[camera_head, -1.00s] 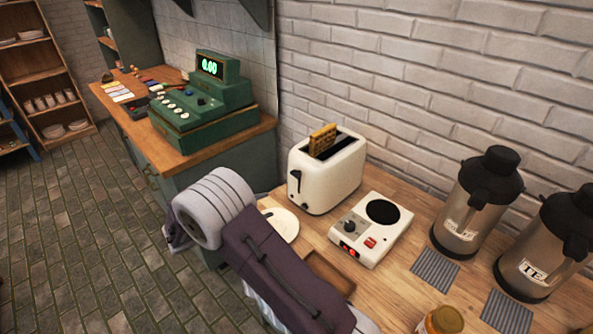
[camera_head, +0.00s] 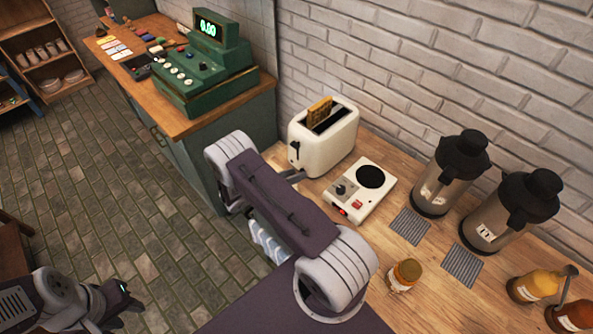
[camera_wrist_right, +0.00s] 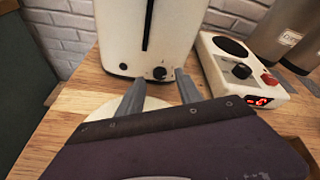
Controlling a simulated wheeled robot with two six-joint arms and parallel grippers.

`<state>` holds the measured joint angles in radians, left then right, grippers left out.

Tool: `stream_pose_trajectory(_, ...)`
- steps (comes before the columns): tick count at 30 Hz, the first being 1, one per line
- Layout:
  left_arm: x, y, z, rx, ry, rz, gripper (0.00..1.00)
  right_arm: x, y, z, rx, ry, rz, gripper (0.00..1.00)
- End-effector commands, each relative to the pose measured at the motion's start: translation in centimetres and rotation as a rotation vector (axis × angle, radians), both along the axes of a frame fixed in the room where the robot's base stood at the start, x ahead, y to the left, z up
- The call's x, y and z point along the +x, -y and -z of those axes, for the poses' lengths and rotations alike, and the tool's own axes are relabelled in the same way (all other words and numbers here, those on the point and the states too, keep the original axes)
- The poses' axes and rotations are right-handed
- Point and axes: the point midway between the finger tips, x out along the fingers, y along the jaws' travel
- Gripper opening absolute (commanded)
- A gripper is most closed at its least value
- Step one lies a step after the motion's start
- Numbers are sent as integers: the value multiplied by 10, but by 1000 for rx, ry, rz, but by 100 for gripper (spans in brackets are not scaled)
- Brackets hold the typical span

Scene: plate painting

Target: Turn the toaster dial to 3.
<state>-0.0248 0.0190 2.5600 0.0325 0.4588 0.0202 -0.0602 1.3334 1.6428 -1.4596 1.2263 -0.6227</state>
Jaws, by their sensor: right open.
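The cream toaster (camera_head: 325,139) stands on the wooden counter with a slice of toast (camera_head: 320,111) in its slot. In the right wrist view the toaster (camera_wrist_right: 180,30) shows its front, with a dark vertical slot and a small black dial (camera_wrist_right: 159,73) low down. The dial's number cannot be read. My right gripper (camera_wrist_right: 158,88) is open and empty, its fingertips just in front of and below the dial, apparently not touching it. In the head view the right gripper (camera_head: 294,177) is partly hidden by its arm. My left gripper (camera_head: 118,300) is low at left, over the floor.
A white hotplate unit (camera_head: 358,190) with a knob and red display stands right of the toaster. A white plate (camera_wrist_right: 150,104) lies under my right fingers. Two metal urns (camera_head: 440,180) and jars (camera_head: 404,274) stand further right. A green cash register (camera_head: 205,80) is behind left.

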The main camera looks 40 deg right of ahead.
Motion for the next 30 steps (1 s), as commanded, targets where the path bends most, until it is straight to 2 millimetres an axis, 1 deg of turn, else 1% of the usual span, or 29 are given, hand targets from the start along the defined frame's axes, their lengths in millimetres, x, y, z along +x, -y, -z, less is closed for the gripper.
stream_pose_trajectory(1,0,0,-4,0,0,0,36,0,5,0,0,0,2,42)
stream_pose_trajectory(4,0,0,-4,0,0,0,36,0,11,4,1,0,0,42)
stream_pose_trajectory(11,0,0,-4,0,0,0,36,0,12,5,0,1,0,42)
stream_pose_trajectory(14,0,0,-4,0,0,0,36,0,12,5,0,1,0,17)
stream_pose_trajectory(15,0,0,-4,0,0,0,36,0,12,5,0,1,0,6)
stream_pose_trajectory(16,0,0,-4,0,0,0,36,0,12,5,0,1,0,0)
stream_pose_trajectory(22,0,0,-3,0,0,0,36,0,12,5,1,28,-2,0)
stream_pose_trajectory(30,0,0,7,0,0,0,36,-3,12,6,23,300,-1,0)
